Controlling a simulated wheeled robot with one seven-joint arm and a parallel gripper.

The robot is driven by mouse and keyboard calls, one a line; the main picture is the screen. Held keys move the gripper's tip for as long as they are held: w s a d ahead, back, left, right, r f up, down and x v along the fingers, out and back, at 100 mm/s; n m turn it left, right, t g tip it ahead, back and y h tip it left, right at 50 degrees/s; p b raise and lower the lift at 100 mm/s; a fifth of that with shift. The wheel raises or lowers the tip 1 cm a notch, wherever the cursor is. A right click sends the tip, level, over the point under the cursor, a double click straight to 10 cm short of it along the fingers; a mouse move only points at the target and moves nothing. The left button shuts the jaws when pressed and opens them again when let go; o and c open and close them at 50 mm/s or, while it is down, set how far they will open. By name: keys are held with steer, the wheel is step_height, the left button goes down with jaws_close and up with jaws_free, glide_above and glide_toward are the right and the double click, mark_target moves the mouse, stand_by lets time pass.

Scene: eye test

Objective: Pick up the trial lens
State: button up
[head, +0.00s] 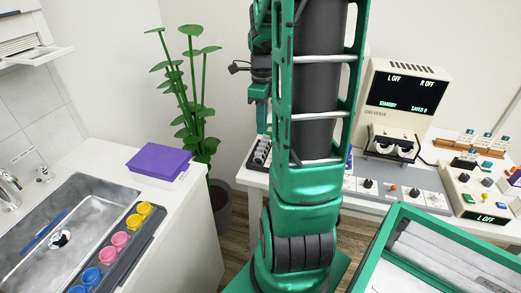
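I cannot make out a trial lens for certain. A dark rack (262,151) with several small round pieces stands at the left end of the white table, partly hidden by my arm. A black holder with two pale round parts (392,147) sits in front of the cream display unit (402,92). My gripper seems to be the green and dark end (260,112) hanging just left of my column, above the rack. Its fingertips are too small and hidden to tell whether they are open or hold anything.
A grey control panel (400,191) and a cream control box (474,191) stand on the table (357,205). A green-rimmed case (378,246) is at lower right. At left are a sink (85,200), coloured cups (120,240), a purple-lidded box (158,161) and a potted plant (188,100).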

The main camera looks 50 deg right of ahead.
mark_target(262, 143)
steer(key=shift+f, duration=3.85)
steer(key=shift+r, duration=0.1)
jaws_close()
